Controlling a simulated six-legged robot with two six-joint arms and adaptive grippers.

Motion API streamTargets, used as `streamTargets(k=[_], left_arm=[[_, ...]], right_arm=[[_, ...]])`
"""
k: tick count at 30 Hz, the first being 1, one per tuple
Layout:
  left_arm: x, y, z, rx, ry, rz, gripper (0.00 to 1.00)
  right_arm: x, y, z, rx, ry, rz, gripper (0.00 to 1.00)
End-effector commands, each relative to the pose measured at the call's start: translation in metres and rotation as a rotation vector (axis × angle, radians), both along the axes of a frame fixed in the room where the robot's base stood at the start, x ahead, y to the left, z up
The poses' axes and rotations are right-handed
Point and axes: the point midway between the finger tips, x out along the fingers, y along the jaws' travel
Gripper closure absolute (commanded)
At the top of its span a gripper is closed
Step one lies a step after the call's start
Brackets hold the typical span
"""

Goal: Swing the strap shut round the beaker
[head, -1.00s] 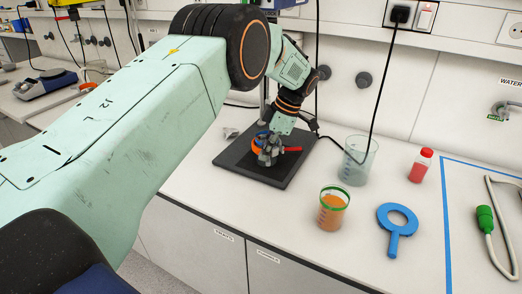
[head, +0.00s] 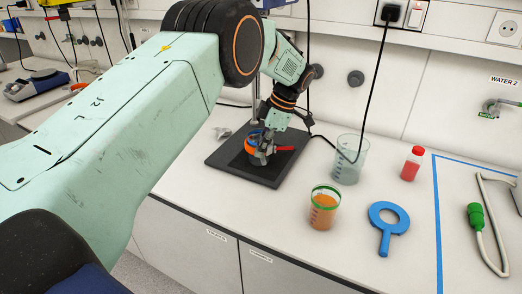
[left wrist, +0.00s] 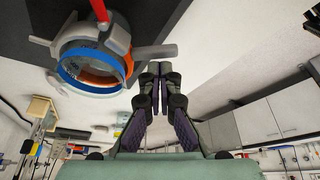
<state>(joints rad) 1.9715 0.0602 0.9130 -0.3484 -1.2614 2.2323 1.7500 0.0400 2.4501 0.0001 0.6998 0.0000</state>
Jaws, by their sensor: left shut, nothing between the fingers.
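A beaker with a blue rim and orange showing on its side (left wrist: 92,70) stands in a grey ring-shaped holder in the left wrist view. Grey arms stick out from the holder, one of them (left wrist: 155,52) toward my fingers; I cannot tell which is the strap or how far it is closed. A red lever (left wrist: 100,12) joins the holder and also shows in the head view (head: 285,148). My left gripper (left wrist: 156,80) is shut and empty, its tips close to that grey arm; contact is unclear. In the head view the left gripper (head: 262,154) hides much of the holder. My right gripper is not in view.
The holder is over a black base plate (head: 270,176) on the white bench. To the right are a green-rimmed beaker of orange juice (head: 323,210), a clear beaker (head: 348,170), a red bottle (head: 411,165) and a blue ring with a handle (head: 384,237). A black cable hangs down near the clear beaker.

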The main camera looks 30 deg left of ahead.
Motion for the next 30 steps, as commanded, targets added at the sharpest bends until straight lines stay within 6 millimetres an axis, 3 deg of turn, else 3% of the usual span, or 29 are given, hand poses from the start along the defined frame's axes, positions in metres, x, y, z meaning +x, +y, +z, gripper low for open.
streamTargets(k=[15, 21, 30], left_arm=[[0.020, -0.029, 0.090, 0.000, -0.005, -0.001, 1.00], [0.022, -0.033, 0.103, -0.001, -0.003, -0.001, 1.00], [0.022, -0.034, 0.105, 0.000, -0.001, 0.000, 1.00]], right_arm=[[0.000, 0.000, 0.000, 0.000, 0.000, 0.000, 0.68], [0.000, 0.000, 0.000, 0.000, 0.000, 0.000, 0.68], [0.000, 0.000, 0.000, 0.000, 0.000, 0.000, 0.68]])
